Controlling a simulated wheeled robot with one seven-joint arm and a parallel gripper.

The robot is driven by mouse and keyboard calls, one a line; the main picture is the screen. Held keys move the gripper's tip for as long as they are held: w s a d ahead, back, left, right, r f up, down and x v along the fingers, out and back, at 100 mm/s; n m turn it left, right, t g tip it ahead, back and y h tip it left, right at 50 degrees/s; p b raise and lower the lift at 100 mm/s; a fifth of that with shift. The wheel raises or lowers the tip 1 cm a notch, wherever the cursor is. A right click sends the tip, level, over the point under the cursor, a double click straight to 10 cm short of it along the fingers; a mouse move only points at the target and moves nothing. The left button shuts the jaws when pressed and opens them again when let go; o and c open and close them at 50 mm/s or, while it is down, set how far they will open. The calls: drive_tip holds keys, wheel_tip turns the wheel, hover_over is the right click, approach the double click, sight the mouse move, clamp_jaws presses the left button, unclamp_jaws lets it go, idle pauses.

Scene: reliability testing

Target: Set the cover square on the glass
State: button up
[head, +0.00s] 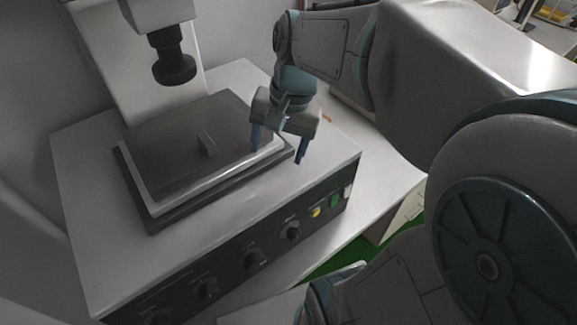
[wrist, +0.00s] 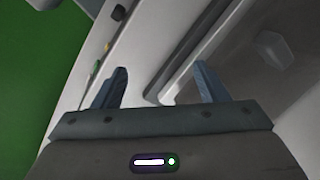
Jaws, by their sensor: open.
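The cover (head: 185,143) is a dark grey rectangular plate with a small block handle (head: 207,144) on top. The glass rests on a dark base (head: 152,222) on the machine's top. My gripper (head: 277,157) is open and empty, above the right end of the cover and glass, apart from the handle. In the wrist view its two fingers (wrist: 160,88) are spread, with the handle (wrist: 272,48) beyond the right finger. Whether the cover sits square on the glass I cannot tell.
The white machine (head: 80,200) has a front panel with several knobs (head: 252,257) and yellow and green buttons (head: 316,211). A dark cylindrical head (head: 174,68) hangs over the back of the cover. The machine's top is bare around the base.

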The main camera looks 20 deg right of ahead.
drive_tip(key=s+f+n+t+h, duration=0.2)
drive_tip(key=s+f+n, duration=0.1)
drive_tip(key=s+n, duration=0.3)
drive_tip(key=shift+d+f+n+t, duration=0.15)
drive_tip(key=shift+d+n+t, duration=0.15)
drive_tip(key=shift+d, duration=0.05)
idle(0.9)
